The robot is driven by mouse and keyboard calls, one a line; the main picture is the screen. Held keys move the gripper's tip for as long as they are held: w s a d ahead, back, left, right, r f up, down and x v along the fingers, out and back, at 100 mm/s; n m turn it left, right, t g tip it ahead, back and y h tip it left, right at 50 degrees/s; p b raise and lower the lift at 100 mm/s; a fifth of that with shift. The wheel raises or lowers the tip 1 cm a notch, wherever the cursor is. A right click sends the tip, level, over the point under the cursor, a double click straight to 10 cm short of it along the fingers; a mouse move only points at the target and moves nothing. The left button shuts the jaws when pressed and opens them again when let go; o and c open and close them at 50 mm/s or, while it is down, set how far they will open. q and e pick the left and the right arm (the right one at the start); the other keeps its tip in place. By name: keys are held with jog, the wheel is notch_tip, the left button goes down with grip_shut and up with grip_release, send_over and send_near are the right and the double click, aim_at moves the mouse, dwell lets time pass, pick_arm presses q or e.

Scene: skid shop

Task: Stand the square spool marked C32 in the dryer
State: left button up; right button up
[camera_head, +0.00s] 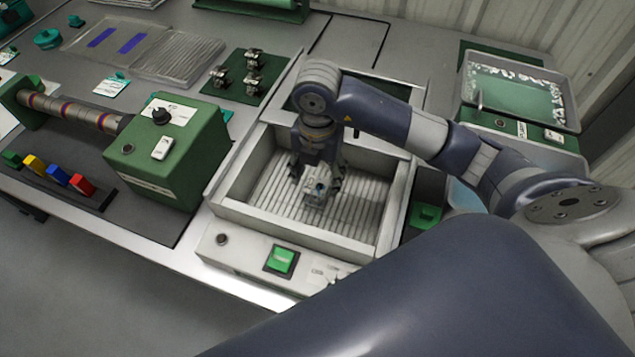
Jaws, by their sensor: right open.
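The dryer appears to be the open light grey box (229,210) with a ribbed floor and a green button on its front. My right gripper (313,184) reaches down inside it, open. A small light-coloured spool (315,193) stands on the ribbed floor between or just below the fingertips; I cannot read any mark on it. The fingers hide part of it, and whether they touch it is unclear. My left gripper is not in view.
A green machine (168,155) with a knob stands left of the dryer. Several small metal parts lie on a green mat (273,70) behind. The dryer's walls surround the gripper closely.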

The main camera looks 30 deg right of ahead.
aim_at(317, 186)
notch_tip(317, 186, up, 8)
jog(key=shift+p, duration=0.4)
dwell(0.4)
